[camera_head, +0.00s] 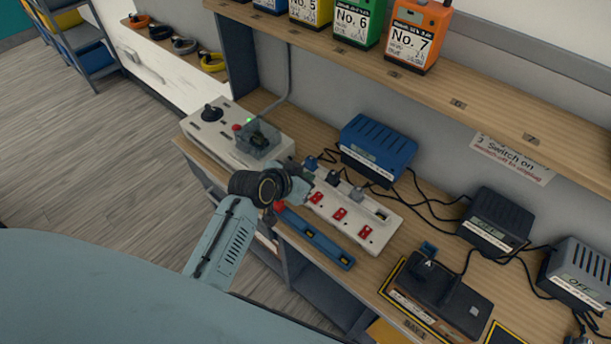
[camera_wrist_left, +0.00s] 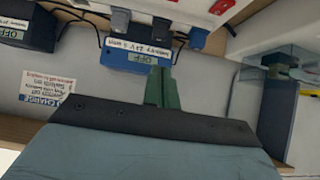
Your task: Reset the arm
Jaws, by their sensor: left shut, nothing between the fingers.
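My left arm (camera_head: 222,245) reaches in from the lower left in the head view. Its gripper (camera_head: 300,174) is over the bench, near the left end of the white power strip (camera_head: 375,217) and partly covering it. In the left wrist view the green fingers (camera_wrist_left: 162,87) are together with nothing between them. A blue charger box (camera_wrist_left: 137,58) shows behind them, upside down. Whether the fingers touch anything is hard to tell. My right gripper is in neither view.
The bench holds the blue charger (camera_head: 377,146), two dark chargers (camera_head: 494,221) (camera_head: 580,270), a black battery (camera_head: 440,290), a blue bar (camera_head: 318,240) and a grey control box (camera_head: 222,140). A shelf (camera_head: 440,90) with numbered packs runs above. Cables lie between chargers. Open floor (camera_head: 90,150) is at left.

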